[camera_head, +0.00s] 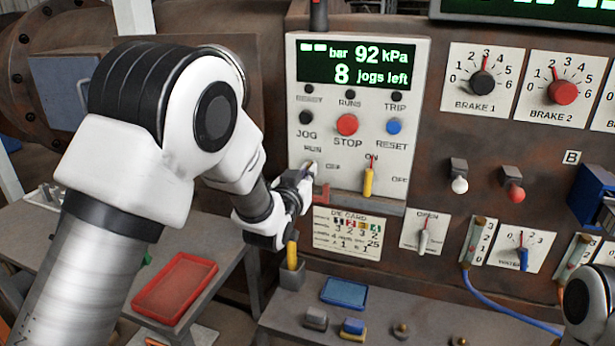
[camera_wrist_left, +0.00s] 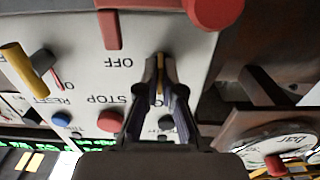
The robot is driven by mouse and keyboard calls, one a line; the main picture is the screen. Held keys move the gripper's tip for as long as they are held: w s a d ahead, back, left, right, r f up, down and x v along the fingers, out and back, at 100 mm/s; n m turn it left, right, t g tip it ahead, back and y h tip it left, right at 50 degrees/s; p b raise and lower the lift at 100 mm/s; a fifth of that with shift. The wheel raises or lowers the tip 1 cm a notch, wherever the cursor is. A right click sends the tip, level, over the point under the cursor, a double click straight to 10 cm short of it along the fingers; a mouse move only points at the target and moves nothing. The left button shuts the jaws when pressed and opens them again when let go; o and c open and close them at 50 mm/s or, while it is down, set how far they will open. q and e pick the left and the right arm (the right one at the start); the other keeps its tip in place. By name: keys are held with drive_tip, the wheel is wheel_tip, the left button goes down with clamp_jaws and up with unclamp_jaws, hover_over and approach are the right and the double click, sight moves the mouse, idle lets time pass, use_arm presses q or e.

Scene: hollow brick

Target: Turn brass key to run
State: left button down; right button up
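My left gripper (camera_head: 306,176) is at the key switch on the lower left of the white control panel (camera_head: 420,60), beside the RUN and OFF marks. In the left wrist view its two dark fingers (camera_wrist_left: 159,72) converge on a thin brass strip, the brass key (camera_wrist_left: 160,89), and look shut on it. In the head view the gripper hides most of the key, so its exact angle cannot be told. The OFF mark shows beside the fingers in the wrist view; RUN is covered there. My right gripper is out of view; only part of that arm shows at lower right.
A yellow-handled ON/OFF lever (camera_head: 368,181) is right of the key switch. JOG (camera_head: 306,117), STOP (camera_head: 347,125) and RESET (camera_head: 393,126) buttons are above. A red tab (camera_head: 321,193) is close by the gripper. A red tray (camera_head: 175,287) lies on the side table.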

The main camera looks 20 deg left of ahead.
use_arm(q)
drive_tip(key=shift+f, duration=0.2)
idle(0.3)
drive_tip(key=c, duration=1.3)
unclamp_jaws()
drive_tip(key=shift+r, duration=0.1)
drive_tip(key=shift+c, duration=0.2)
drive_tip(key=s, duration=1.2)
drive_tip(key=shift+a, duration=0.2)
